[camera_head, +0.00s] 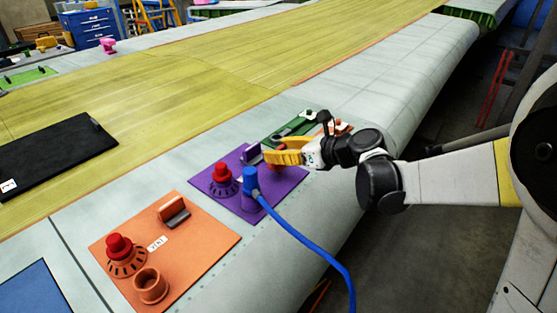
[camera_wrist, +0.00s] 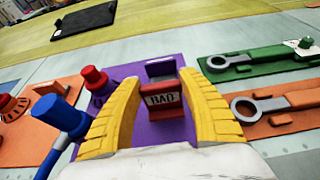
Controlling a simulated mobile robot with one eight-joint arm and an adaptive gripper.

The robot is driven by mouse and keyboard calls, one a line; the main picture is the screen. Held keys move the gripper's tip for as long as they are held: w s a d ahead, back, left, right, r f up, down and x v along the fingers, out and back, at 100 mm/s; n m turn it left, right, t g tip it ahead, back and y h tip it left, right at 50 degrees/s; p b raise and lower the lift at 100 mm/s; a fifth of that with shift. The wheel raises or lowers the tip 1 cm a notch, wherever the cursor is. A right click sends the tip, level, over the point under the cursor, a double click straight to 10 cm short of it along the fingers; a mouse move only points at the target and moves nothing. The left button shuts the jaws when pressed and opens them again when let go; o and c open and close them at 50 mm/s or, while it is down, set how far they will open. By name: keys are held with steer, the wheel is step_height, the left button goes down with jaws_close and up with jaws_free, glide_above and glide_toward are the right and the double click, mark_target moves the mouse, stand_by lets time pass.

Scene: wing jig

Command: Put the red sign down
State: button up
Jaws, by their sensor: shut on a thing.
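The small red sign (camera_wrist: 163,101), with a pale label reading "BAD", is between the yellow fingers of my gripper (camera_wrist: 162,84), which is shut on it. It appears over the purple board (camera_wrist: 150,133), just in front of a purple upright holder (camera_wrist: 160,67). In the head view my gripper (camera_head: 270,156) reaches in from the right at the right edge of the purple board (camera_head: 279,188), beside the holder (camera_head: 252,155). The sign is hidden there by the fingers. I cannot tell whether its bottom touches the board.
A blue plug (camera_head: 251,180) with a cable (camera_head: 310,245) and a red knob (camera_head: 222,171) stand on the purple board. An orange board (camera_head: 205,240) lies nearer. Green (camera_wrist: 265,63) and orange (camera_wrist: 283,110) boards with wrenches lie to the right. The wing edge drops off right.

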step_height(320, 180, down, 3)
steer(key=shift+r+b, duration=0.15)
steer(key=shift+b, duration=0.25)
steer(key=shift+r, duration=0.15)
steer(key=o, duration=0.7)
steer(key=shift+f, duration=0.2)
steer(key=o, duration=0.4)
